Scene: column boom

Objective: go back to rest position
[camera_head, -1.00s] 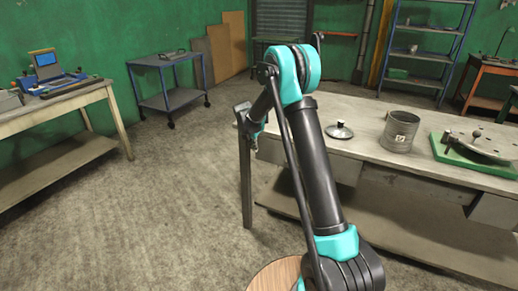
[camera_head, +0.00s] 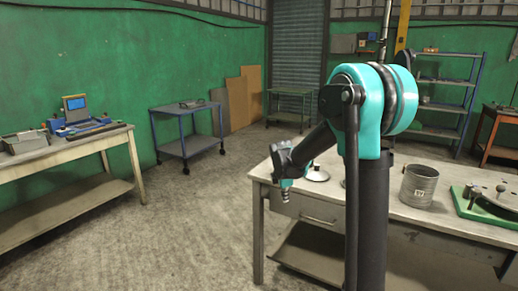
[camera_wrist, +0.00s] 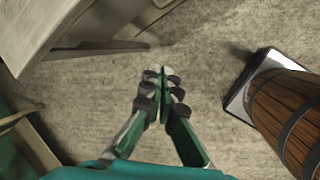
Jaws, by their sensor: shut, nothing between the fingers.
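My gripper (camera_head: 286,190) hangs at the end of my folded arm in the head view, pointing down, just off the left end of the workbench (camera_head: 440,222). In the wrist view my gripper (camera_wrist: 160,76) has its fingertips together with nothing between them, over bare floor. My arm's teal and black elbow stands large in the middle of the head view and hides part of the bench.
A wooden barrel (camera_wrist: 285,110) shows in the wrist view. A blue cart (camera_head: 187,148) and another table (camera_head: 62,155) stand left. Floor between is clear.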

